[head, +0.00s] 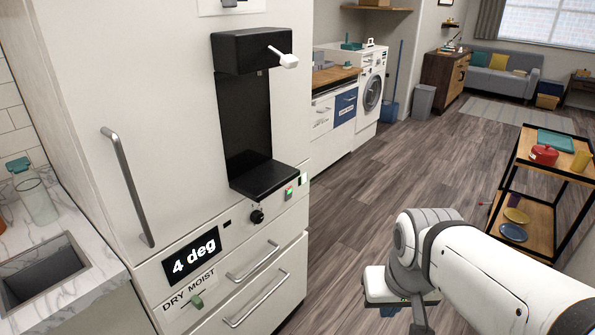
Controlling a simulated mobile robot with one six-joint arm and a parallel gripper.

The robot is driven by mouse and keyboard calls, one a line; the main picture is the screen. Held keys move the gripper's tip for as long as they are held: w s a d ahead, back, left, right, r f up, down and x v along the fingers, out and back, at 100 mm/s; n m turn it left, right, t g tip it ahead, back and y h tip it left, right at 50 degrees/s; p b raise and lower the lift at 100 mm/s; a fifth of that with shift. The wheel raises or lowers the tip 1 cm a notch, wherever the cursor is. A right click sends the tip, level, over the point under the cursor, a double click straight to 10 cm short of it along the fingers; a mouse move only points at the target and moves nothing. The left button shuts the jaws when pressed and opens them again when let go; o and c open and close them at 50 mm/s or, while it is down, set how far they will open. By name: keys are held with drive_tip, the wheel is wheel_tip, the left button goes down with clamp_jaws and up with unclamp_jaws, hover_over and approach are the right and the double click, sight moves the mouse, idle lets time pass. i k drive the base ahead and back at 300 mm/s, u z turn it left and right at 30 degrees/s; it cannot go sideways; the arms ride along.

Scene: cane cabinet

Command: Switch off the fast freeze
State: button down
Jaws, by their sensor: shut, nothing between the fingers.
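The white fridge (165,130) stands at the left with its controls on a strip below the dispenser. No fast freeze label is readable from here. A small rocker-like control with red and green on it (290,193) sits at the right end of the strip, and a small lit green-white piece (303,179) is beside it. Their on or off position is too small to tell. A black round knob (257,216) is left of them. My gripper (420,328) is at the bottom edge, partly cut off, shut and empty, right of the fridge and apart from it.
A "4 deg" display (192,256), a DRY/MOIST slider (197,302) and drawer handles (256,298) are lower on the fridge. The dispenser (265,180) juts out above. A shelf cart (540,180) stands right. Floor between is clear.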

sight(288, 191)
drive_tip(key=u, duration=0.05)
drive_tip(key=i, duration=1)
drive_tip(key=z, duration=0.05)
